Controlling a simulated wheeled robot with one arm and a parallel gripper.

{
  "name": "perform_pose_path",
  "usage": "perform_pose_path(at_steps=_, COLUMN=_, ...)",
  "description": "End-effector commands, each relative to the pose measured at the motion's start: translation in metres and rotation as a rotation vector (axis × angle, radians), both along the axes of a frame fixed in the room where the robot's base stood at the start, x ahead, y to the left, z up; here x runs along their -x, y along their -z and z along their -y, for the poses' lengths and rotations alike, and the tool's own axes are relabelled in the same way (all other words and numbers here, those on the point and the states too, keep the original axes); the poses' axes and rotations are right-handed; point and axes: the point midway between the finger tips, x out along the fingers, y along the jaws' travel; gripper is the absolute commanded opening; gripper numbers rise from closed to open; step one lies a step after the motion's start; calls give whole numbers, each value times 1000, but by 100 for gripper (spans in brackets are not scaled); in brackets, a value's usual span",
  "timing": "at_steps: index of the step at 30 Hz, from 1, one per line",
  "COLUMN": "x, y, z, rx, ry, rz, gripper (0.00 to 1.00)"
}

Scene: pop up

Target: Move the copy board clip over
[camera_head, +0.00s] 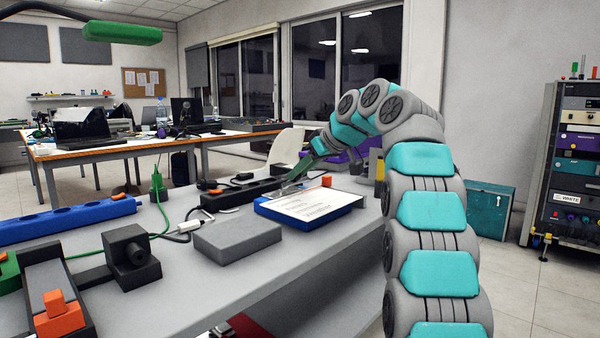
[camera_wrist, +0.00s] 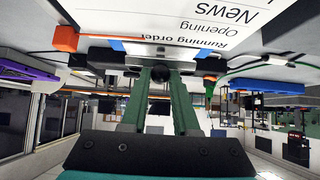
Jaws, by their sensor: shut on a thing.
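The copy board (camera_head: 318,213) is a blue board holding a white printed sheet (camera_head: 308,204), and lies on the grey bench near its far right edge. The sheet reads "Running order, Opening, News" in the wrist view (camera_wrist: 200,25). The copy board clip (camera_head: 286,190) is a light metal piece at the board's far left edge. My gripper (camera_head: 294,177) reaches down to it from above, its green fingers also showing in the wrist view (camera_wrist: 160,70). The fingers are shut on the clip, though the exact contact is small and partly hidden.
A grey block (camera_head: 237,238) lies left of the board. A black power strip (camera_head: 245,192) lies behind it, with a white plug (camera_head: 190,226) nearby. An orange block (camera_head: 326,181) stands at the board's far side. A black clamp-like device (camera_head: 132,258) stands at left.

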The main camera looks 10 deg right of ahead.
Motion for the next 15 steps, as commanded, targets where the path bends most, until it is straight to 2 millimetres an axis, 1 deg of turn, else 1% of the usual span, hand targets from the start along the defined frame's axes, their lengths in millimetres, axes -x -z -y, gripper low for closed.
perform_pose_path(at_steps=1, x=1, y=6, z=1, rx=1, ry=-1, rz=-4, gripper=0)
perform_pose_path(at_steps=6, x=5, y=15, z=4, rx=0, ry=0, rz=-5, gripper=0)
perform_pose_path(at_steps=15, x=7, y=16, z=5, rx=1, ry=1, rz=-5, gripper=0)
